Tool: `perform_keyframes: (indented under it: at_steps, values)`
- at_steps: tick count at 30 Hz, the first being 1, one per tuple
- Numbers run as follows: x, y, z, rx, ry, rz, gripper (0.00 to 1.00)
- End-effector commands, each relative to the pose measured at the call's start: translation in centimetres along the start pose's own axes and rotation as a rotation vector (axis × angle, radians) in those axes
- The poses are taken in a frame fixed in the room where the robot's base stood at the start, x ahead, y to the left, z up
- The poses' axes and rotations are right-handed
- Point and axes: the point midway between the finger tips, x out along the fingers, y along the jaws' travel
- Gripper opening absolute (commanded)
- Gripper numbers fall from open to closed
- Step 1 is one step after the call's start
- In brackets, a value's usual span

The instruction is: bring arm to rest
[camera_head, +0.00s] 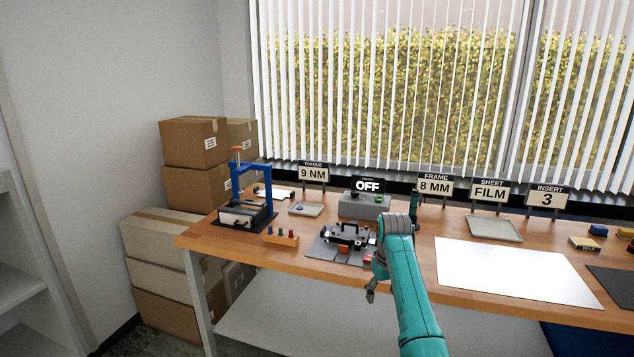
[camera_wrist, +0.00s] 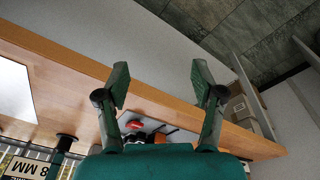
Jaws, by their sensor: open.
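My teal arm (camera_head: 408,290) reaches up from the bottom of the head view and bends at a grey joint in front of the bench. My gripper (camera_head: 371,291) hangs at the bench's front edge, small and partly hidden by the arm. In the wrist view my gripper (camera_wrist: 158,85) has its two fingers spread apart with nothing between them. The bench edge runs across behind the fingers there.
The wooden bench (camera_head: 290,257) carries a blue press (camera_head: 238,190), a black fixture (camera_head: 349,234), a grey unit reading OFF (camera_head: 362,206), trays and signs. A white sheet (camera_head: 510,268) lies at right. Boxes (camera_head: 165,240) are stacked at left. Floor (camera_wrist: 225,30) is clear beyond the edge.

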Motion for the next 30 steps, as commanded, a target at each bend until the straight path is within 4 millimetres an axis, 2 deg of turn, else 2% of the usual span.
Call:
perform_keyframes:
  at_steps: [8, 14, 21, 30]
  values:
    - [5.1, -0.5, 1.7, 0.013, 0.039, 0.013, 0.68]
    - [10.6, -1.3, 4.2, 0.028, 0.092, 0.029, 0.68]
    - [18.5, -3.0, 9.3, 0.056, 0.189, 0.056, 0.68]
    - [25.7, -5.6, 17.4, 0.090, 0.313, 0.087, 0.68]
